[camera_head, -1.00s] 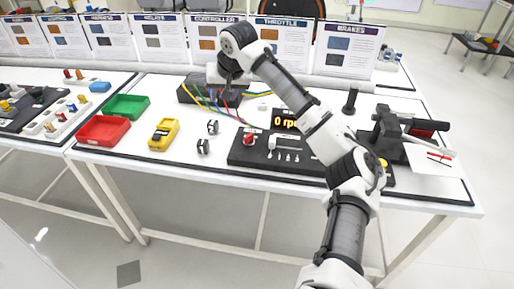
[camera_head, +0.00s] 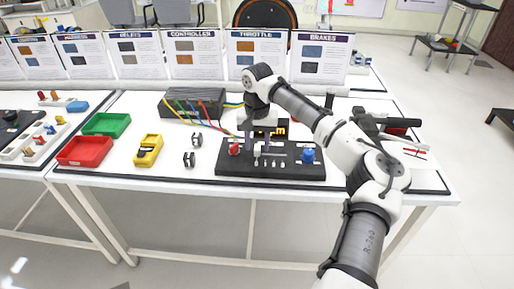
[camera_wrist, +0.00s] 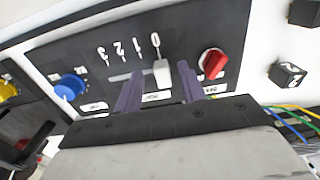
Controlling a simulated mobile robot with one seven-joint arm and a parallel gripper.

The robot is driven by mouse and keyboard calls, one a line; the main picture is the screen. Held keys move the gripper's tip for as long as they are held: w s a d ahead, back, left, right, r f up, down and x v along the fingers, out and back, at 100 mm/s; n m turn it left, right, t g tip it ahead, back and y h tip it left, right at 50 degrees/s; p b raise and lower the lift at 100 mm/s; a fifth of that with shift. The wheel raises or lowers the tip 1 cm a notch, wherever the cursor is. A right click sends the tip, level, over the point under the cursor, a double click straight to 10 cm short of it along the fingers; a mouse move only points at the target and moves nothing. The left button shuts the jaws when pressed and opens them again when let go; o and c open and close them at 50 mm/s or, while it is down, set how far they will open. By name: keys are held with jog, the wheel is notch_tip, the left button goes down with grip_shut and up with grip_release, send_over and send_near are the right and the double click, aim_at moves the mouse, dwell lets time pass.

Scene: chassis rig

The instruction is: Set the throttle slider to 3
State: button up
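The throttle slider's white knob (camera_wrist: 161,73) stands at the 0 end of its slot in the wrist view; it also shows in the head view (camera_head: 257,151). The marks 0, 1, 2 and 3 run leftward along the slot in the wrist view. My gripper (camera_wrist: 160,72) is open, with one purple finger on each side of the knob and gaps between fingers and knob. In the head view my gripper (camera_head: 258,145) points down over the black control panel (camera_head: 230,166).
A red knob (camera_head: 234,149) and a blue knob (camera_head: 308,155) flank the slider. A black box (camera_head: 190,103) with coloured wires stands behind. A yellow multimeter (camera_head: 148,150), red bin (camera_head: 84,151) and green bin (camera_head: 106,124) are left. A lever device (camera_head: 390,124) stands right.

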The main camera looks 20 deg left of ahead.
aim_at(257, 150)
jog(key=shift+f, duration=1.45)
jog(key=shift+c, duration=0.3)
grip_shut()
